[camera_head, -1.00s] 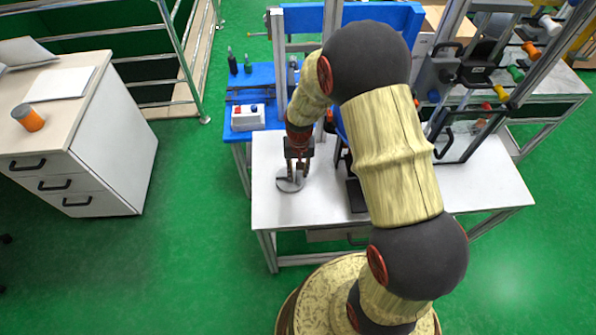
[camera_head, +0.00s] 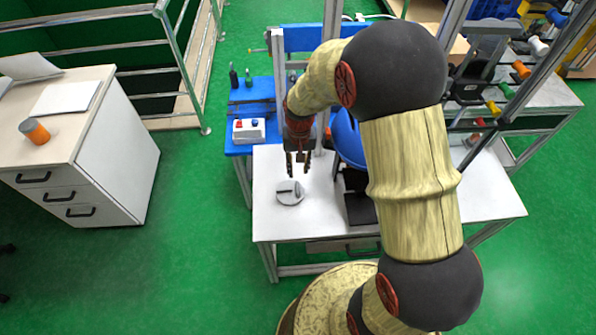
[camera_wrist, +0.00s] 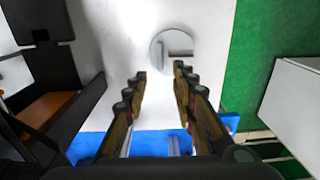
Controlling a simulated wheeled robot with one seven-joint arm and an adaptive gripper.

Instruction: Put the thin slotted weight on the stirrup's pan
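A flat grey disc with a slot and a bar-like part on top, apparently the thin slotted weight (camera_head: 290,192), lies on the white table near its left edge. It also shows in the wrist view (camera_wrist: 172,48), beyond my fingertips. My gripper (camera_head: 297,168) is above the table, behind the disc in the head view. In the wrist view my gripper (camera_wrist: 160,72) has its two fingers apart with nothing between them. The disc is clear of both fingers. I cannot make out the stirrup's pan; my arm covers part of the tower area.
The white table (camera_head: 325,222) is clear around the disc. A dark block (camera_head: 358,200) stands right of it. A blue bench (camera_head: 262,100) with a control box (camera_head: 248,130) is behind left. A drawer cabinet (camera_head: 118,160) stands left, with green floor between.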

